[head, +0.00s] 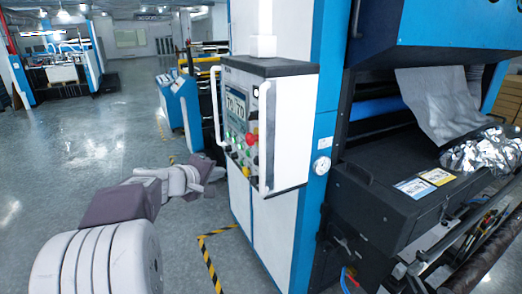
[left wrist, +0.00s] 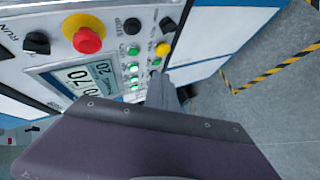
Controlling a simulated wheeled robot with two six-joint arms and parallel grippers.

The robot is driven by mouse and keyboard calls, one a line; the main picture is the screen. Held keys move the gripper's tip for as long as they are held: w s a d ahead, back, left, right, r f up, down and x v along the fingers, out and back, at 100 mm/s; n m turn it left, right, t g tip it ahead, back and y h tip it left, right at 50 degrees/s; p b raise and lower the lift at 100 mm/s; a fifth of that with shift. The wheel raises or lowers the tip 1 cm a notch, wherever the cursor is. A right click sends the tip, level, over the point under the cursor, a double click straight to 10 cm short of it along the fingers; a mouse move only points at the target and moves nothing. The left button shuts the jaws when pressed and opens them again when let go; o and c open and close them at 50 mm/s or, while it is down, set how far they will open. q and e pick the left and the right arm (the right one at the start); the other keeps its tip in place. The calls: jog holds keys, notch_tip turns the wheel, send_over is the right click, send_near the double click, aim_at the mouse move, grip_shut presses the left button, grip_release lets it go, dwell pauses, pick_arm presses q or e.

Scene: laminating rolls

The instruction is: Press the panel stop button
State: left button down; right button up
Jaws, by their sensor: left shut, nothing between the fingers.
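The control panel (head: 243,125) is on the side of a white and blue machine, with a screen and several buttons. In the left wrist view, a red mushroom button on a yellow base (left wrist: 86,36) sits near a STOP label (left wrist: 118,25) and a black knob (left wrist: 132,26). I cannot tell which control the label belongs to. A yellow button (left wrist: 162,49) and several lit green buttons (left wrist: 133,69) are nearby. My left gripper (head: 212,173) is shut and empty, left of and below the panel. In the left wrist view its fingers (left wrist: 160,88) overlap the panel's edge near the buttons; contact is unclear.
A white handle (head: 215,105) stands out along the panel's left edge. A gauge (head: 321,166) is on the blue post to the right. A laminating machine with crumpled foil (head: 485,152) fills the right. Yellow-black floor tape (head: 209,262) marks the machine's base. Open floor lies left.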

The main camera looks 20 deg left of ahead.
aim_at(256, 161)
pick_arm(q)
jog(key=w+d+p, duration=0.1)
jog(key=w+d, duration=0.4)
jog(key=w, duration=0.1)
jog(key=shift+w, duration=0.15)
pick_arm(e)
jog(key=shift+s+a+r, duration=0.1)
jog(key=shift+r, duration=0.65)
pick_arm(q)
jog(key=shift+a+r, duration=0.1)
jog(key=shift+r, duration=0.05)
dwell(0.4)
dwell(1.2)
jog(key=shift+w+d, duration=0.35)
pick_arm(e)
jog(key=shift+f, duration=0.15)
